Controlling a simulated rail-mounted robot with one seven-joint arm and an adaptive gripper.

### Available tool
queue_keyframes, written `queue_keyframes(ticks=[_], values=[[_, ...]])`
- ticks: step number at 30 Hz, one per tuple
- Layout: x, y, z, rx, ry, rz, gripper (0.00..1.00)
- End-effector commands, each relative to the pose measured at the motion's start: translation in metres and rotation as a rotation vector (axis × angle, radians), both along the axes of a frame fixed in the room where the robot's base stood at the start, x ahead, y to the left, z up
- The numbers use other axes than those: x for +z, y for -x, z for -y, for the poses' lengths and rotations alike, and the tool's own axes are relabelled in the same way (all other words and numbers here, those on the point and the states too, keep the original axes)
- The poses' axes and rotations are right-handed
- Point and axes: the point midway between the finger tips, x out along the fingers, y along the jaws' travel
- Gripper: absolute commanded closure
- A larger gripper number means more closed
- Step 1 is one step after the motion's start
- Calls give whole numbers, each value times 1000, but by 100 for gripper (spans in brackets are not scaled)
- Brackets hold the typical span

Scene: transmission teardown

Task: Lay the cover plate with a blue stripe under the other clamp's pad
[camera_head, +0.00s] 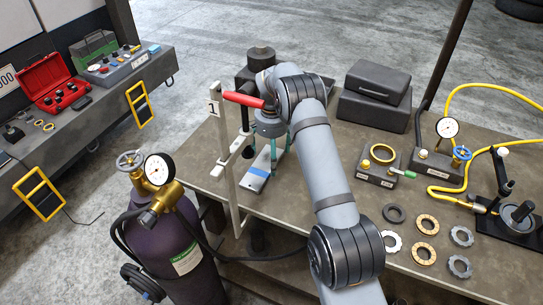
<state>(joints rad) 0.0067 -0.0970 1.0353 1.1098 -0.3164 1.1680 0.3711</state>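The cover plate with a blue stripe (252,183) is a pale flat plate near the left edge of the workbench. My gripper (279,170) points down at the plate's far right side, with two teal fingers showing. The gap between the fingertips and their contact with the plate are unclear. A red handle (243,100) and a dark upright (245,125) show beside my wrist, perhaps parts of one clamp; my arm hides the rest.
A pale post (228,150) stands close left of the plate. A gas cylinder (170,245) with gauge is at the front left. Several rings (425,224), a gauge block (437,165) and a yellow hose (455,190) occupy the right. Dark cases (374,105) sit at the back.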

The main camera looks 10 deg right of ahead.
Motion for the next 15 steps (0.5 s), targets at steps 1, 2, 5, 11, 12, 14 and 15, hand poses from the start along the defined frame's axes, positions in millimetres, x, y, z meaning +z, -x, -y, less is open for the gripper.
queue_keyframes(ticks=[1, 2, 5, 11, 12, 14, 15], values=[[0, 0, 0, 0, 0, 0, 4], [0, 0, 0, 0, 0, 0, 2], [-1, 0, 0, 0, 0, -1, 2], [-1, 1, 0, 0, 1, -3, 2], [1, 1, 0, 0, 1, -2, 2], [6, 0, 0, 0, 0, 0, 2], [11, -1, 0, 0, 0, 1, 2]])
